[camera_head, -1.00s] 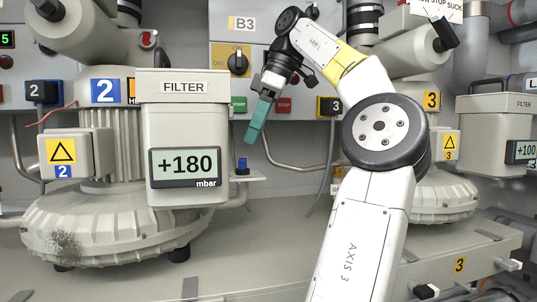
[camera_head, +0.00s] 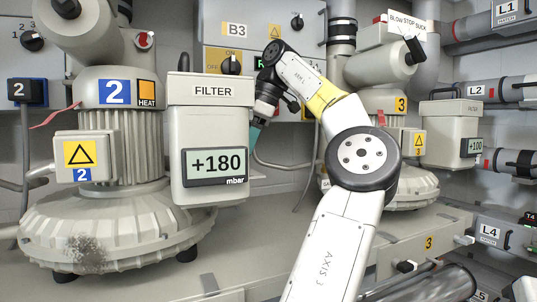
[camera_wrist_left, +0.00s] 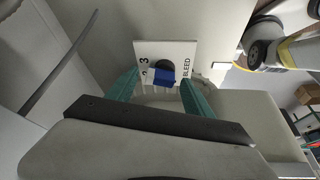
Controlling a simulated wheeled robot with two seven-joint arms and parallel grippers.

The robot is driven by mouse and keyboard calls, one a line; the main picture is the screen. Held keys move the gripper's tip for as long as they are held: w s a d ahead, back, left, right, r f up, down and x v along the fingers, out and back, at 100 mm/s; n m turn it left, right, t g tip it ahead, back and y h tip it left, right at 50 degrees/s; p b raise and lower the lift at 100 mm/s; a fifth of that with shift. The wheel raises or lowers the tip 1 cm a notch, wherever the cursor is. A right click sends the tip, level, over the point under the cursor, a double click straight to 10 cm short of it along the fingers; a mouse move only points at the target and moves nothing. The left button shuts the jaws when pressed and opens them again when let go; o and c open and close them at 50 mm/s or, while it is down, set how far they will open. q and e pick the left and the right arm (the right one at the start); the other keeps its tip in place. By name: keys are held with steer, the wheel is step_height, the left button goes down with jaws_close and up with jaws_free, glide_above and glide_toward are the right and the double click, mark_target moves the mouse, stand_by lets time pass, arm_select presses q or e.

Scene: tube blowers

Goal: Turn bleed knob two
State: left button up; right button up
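The bleed knob is a blue knob (camera_wrist_left: 164,76) on a white plate (camera_wrist_left: 180,52) marked BLEED, with digits at its left, in the left wrist view. In the head view the knob is hidden behind the grey filter box (camera_head: 211,120) of blower two (camera_head: 118,150). My left gripper (camera_wrist_left: 162,92) has teal fingers, one on each side of the knob, with visible gaps. It is open. In the head view only a bit of teal finger of my left gripper (camera_head: 254,134) shows at the filter box's right edge. My right gripper is not in view.
The filter box with its +180 mbar display (camera_head: 215,165) stands close to the left gripper. Control panel B3 (camera_head: 232,50) is behind the arm. Blower three (camera_head: 405,180) stands to the right. A second filter box (camera_head: 450,135) is farther right.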

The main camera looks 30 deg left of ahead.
arm_select(q)
jaws_close()
steer(key=shift+m, duration=0.7)
steer(key=shift+o, duration=0.2)
jaws_free()
